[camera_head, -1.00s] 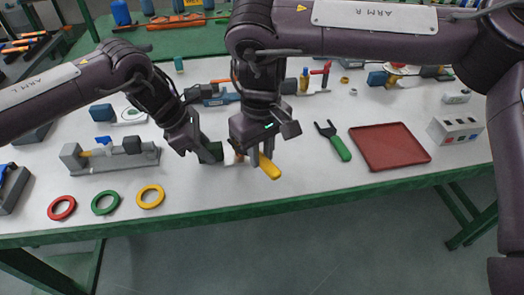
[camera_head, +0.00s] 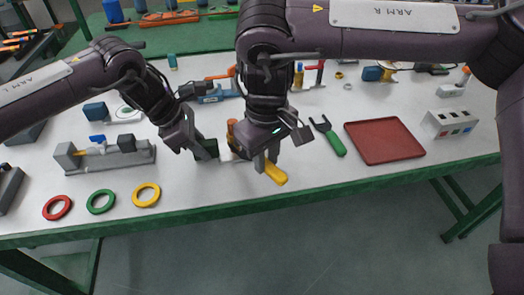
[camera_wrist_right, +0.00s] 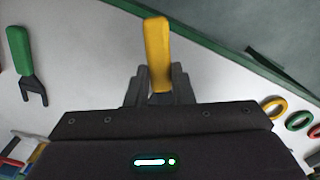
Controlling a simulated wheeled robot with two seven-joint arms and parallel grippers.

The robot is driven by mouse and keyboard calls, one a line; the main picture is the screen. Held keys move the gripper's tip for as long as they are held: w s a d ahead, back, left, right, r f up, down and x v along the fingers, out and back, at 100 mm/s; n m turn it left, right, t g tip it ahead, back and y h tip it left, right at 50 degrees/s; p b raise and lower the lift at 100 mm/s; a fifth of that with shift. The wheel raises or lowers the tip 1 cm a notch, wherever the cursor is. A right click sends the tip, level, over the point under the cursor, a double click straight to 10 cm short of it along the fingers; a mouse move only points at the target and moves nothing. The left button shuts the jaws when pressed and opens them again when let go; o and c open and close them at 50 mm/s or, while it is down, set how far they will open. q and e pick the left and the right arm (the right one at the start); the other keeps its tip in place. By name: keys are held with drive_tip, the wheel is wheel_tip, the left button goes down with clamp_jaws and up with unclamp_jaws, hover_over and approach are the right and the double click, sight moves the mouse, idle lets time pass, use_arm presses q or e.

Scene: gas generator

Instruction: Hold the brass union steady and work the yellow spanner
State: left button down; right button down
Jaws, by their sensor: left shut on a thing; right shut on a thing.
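The yellow spanner (camera_head: 275,173) is held in my right gripper (camera_head: 266,160), its handle pointing towards the table's front edge. In the right wrist view the yellow handle (camera_wrist_right: 158,50) stands out from between the fingers (camera_wrist_right: 158,90); its jaw end is hidden behind the gripper. My left gripper (camera_head: 205,148) is low over the table, shut, beside a dark green block. The brass union is mostly hidden between the two grippers; only a small brownish piece shows there, and its contact with the spanner cannot be seen.
A green-handled fork spanner (camera_head: 329,136) and a red tray (camera_head: 384,141) lie to the right. Red, green and yellow rings (camera_head: 146,195) and a grey vise-like fixture (camera_head: 105,158) are at the left. The table's green front edge (camera_head: 200,212) is close to the yellow handle.

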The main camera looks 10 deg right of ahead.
drive_tip(key=shift+s+d, duration=0.3)
drive_tip(key=shift+s, duration=0.25)
drive_tip(key=shift+s+d, duration=0.25)
drive_tip(key=shift+s, duration=0.3)
drive_tip(key=shift+r, duration=2.5)
drive_tip(key=shift+w+d+n, duration=0.2)
drive_tip(key=shift+w+n, duration=0.3)
drive_tip(key=w+d+f+n, duration=0.2)
drive_tip(key=w+d+n, duration=0.8)
drive_tip(key=shift+w, duration=0.4)
